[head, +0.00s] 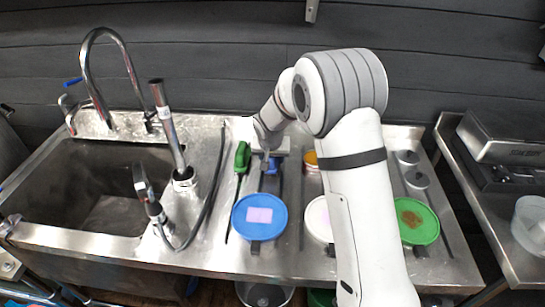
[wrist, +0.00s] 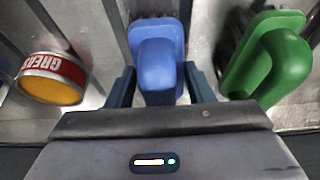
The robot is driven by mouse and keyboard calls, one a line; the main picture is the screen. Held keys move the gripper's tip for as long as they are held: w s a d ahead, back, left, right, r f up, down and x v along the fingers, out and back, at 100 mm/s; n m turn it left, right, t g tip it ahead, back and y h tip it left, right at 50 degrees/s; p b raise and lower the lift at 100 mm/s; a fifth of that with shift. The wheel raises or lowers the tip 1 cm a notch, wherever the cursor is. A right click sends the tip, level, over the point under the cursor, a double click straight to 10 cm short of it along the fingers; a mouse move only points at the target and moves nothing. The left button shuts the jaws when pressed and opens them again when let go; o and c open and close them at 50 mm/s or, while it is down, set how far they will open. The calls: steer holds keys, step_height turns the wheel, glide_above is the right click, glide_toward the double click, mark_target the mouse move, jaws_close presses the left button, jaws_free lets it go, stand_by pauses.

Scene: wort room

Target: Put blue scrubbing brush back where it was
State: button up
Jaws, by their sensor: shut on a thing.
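The blue scrubbing brush (wrist: 157,62) is between the two fingers of my gripper (wrist: 160,88) in the wrist view, and the gripper is shut on its handle. In the head view the blue brush (head: 273,166) shows as a small patch below my gripper (head: 268,152), at the back of the steel counter (head: 210,150). A green brush (wrist: 268,60) is just to its right in the wrist view; in the head view it stands to the left (head: 242,158). I cannot tell whether the blue brush touches the counter.
A grease tin (wrist: 52,78) is left of the blue brush in the wrist view. A sink (head: 90,190) with taps and a hose is at left.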

steer(key=shift+f, duration=0.15)
steer(key=o, duration=1)
steer(key=shift+r, duration=0.2)
steer(key=shift+s+r, duration=0.1)
steer(key=shift+r, duration=0.15)
steer(key=b+v, duration=0.1)
steer(key=v, duration=1)
steer(key=shift+s+r, duration=0.2)
steer(key=shift+r, duration=0.05)
